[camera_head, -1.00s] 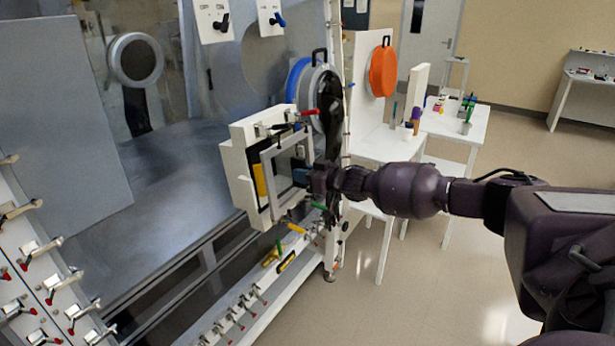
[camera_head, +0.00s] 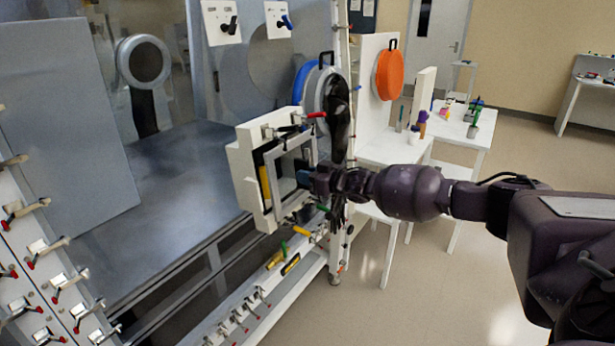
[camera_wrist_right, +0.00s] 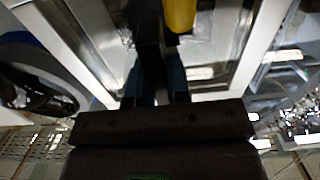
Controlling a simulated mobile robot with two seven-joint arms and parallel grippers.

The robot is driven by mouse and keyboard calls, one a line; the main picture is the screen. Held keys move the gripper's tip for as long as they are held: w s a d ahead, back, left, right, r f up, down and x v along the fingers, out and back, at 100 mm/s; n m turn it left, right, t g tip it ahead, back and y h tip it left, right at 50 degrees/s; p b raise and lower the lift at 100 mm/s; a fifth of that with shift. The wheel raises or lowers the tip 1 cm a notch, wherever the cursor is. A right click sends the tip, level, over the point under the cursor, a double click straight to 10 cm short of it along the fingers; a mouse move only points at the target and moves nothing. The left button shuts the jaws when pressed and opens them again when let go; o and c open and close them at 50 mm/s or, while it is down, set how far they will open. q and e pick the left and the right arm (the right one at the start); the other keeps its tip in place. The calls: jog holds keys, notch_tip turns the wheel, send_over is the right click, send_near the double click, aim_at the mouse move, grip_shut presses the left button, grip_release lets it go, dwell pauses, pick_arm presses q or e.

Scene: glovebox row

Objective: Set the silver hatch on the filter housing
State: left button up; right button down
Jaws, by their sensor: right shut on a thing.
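The silver hatch (camera_head: 283,188) is a square metal frame with a paler middle, held upright in front of the white filter housing (camera_head: 243,172). It overlaps the housing's open front, with a yellow part (camera_head: 264,186) showing at its left. I cannot tell whether hatch and housing touch. My right gripper (camera_head: 306,180) is shut on the hatch's handle from the right. In the right wrist view, the fingers (camera_wrist_right: 156,84) close on a dark handle in front of the silver hatch (camera_wrist_right: 213,62). My left gripper is out of view.
A white table (camera_head: 385,149) is to the right. Clear floor (camera_head: 400,290) lies below my arm.

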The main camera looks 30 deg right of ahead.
jog(key=shift+b+x, duration=0.45)
jog(key=shift+x, duration=1.3)
dwell(1.9)
jog(key=c, duration=1)
grip_release()
jog(key=shift+a+r, duration=0.1)
jog(key=v, duration=1)
jog(key=shift+s+d, duration=0.25)
jog(key=shift+s, duration=0.1)
